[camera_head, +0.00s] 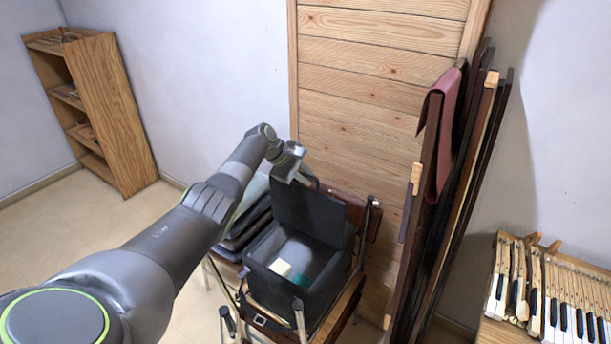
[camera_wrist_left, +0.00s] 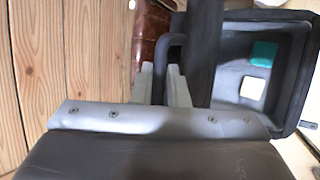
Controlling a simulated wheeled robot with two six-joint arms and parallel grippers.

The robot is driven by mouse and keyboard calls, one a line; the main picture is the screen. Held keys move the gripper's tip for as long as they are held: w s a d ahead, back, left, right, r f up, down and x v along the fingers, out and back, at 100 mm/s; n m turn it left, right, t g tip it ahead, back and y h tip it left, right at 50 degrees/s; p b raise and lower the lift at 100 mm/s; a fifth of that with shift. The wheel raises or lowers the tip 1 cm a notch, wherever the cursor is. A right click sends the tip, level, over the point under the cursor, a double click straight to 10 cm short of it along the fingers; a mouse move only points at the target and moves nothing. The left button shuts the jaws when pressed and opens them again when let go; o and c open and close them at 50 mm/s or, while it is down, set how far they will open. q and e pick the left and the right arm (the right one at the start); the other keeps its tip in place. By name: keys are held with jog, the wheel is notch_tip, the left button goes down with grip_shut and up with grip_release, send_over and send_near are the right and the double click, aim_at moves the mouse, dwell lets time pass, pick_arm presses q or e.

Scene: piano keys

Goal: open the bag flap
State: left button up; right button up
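The dark grey bag (camera_head: 272,290) sits on a chair, its mouth open. Its flap (camera_head: 308,212) stands up at the rear of the mouth. In the left wrist view the flap (camera_wrist_left: 203,45) shows nearly edge-on, beside the bag's open inside (camera_wrist_left: 232,70). My left gripper (camera_head: 303,180) is at the flap's top edge. In the left wrist view its fingers (camera_wrist_left: 161,88) lie on both sides of a dark handle loop (camera_wrist_left: 172,40) on the flap and look shut on it. A pale block (camera_head: 281,267) and a green block (camera_head: 302,281) lie inside the bag. My right gripper is not in view.
Dark folded items (camera_head: 240,228) lie left of the bag. Tall boards (camera_head: 437,215) with a red cloth (camera_head: 440,130) lean at the right. Piano keys (camera_head: 560,305) are at the lower right. A wooden panel (camera_head: 375,75) stands close behind the chair. A shelf (camera_head: 110,105) is far left.

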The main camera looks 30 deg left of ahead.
pick_arm(q)
jog(key=o, duration=0.3)
jog(key=shift+w+f, duration=0.1)
jog(key=shift+o, duration=0.2)
jog(key=shift+v, duration=0.9)
jog(key=b+v, duration=0.3)
jog(key=v, duration=1.2)
jog(key=shift+s+r, duration=0.2)
jog(key=shift+a, duration=0.2)
